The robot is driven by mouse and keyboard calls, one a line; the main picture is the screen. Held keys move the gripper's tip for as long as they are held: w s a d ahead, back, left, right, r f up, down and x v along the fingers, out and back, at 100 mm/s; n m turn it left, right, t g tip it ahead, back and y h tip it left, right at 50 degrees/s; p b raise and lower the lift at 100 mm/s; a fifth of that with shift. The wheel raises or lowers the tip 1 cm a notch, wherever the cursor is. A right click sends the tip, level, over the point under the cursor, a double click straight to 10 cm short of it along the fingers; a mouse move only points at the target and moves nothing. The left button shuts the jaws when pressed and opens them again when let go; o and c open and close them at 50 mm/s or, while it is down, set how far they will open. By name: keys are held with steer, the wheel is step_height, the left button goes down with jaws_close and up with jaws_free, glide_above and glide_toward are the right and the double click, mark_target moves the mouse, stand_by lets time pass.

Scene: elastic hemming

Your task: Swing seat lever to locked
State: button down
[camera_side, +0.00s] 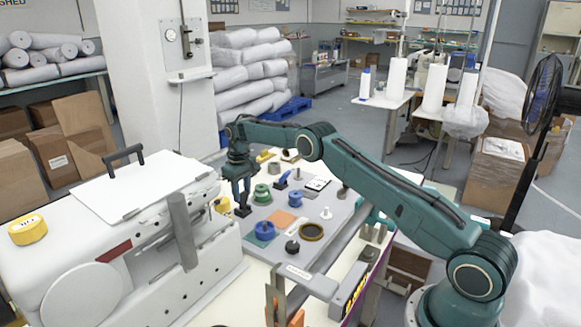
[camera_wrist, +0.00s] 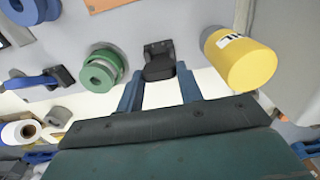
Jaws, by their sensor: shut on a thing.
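My gripper (camera_side: 241,196) points down at the left edge of the grey work board. In the wrist view, its two blue fingers (camera_wrist: 159,82) are closed around a small black block-like part (camera_wrist: 159,64). This part also shows in the side view (camera_side: 243,211), low at the board. It may be the seat lever, but I cannot tell for sure. A blue-handled lever on a black base (camera_wrist: 38,80) lies to the left in the wrist view, apart from my fingers; it is blue in the side view too (camera_side: 283,182). No locked mark is readable.
A yellow labelled cylinder (camera_wrist: 240,58) stands close right of my fingers in the wrist view, and a green spool (camera_wrist: 102,70) is close left. A white machine (camera_side: 110,240) stands left.

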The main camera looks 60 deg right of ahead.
steer(key=shift+d, duration=0.1)
steer(key=c, duration=0.9)
jaws_free()
steer(key=shift+r, duration=0.1)
steer(key=shift+r, duration=5.9)
